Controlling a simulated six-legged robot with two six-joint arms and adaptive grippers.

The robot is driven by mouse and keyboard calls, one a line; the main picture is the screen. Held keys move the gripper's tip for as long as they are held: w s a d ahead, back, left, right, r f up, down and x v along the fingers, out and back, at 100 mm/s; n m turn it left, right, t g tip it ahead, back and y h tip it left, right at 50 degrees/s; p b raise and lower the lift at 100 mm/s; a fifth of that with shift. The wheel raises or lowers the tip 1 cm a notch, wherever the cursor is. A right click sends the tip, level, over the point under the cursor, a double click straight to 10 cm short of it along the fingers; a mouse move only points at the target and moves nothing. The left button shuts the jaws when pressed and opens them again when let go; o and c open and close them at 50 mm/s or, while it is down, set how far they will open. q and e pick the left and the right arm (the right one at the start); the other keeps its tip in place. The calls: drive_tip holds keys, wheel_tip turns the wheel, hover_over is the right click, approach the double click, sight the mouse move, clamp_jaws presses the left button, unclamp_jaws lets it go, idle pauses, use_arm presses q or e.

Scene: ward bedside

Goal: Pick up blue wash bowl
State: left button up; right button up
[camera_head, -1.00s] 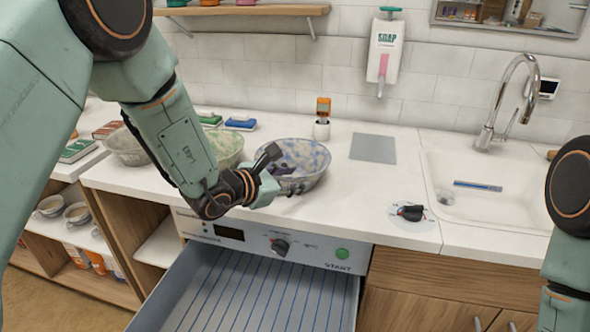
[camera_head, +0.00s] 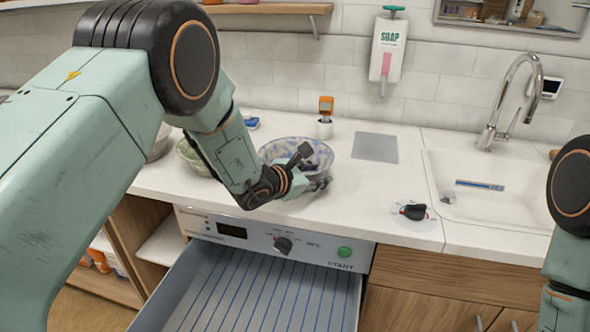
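The blue-and-white patterned wash bowl (camera_head: 318,150) stands upright on the white counter, behind my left gripper. My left gripper (camera_head: 312,169) is at the bowl's near side, its dark fingertips apart. One finger lies across the view of the bowl's near rim and interior, and the other is low by its near outer wall. The gripper hides much of the bowl's front, and I cannot tell whether it touches the bowl. Only part of my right arm shows at the right edge; its gripper is out of view.
A green bowl (camera_head: 190,157) stands left of the blue one, partly behind my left arm. An open drawer (camera_head: 262,290) juts out below the counter. A grey mat (camera_head: 375,147), a small orange-topped bottle (camera_head: 325,118) and a sink (camera_head: 490,205) are to the right and behind.

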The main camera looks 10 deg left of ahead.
use_arm(q)
drive_tip(key=shift+c, duration=0.3)
drive_tip(key=shift+d+r, duration=0.1)
drive_tip(key=shift+d, duration=0.05)
drive_tip(key=c, duration=0.3)
clamp_jaws()
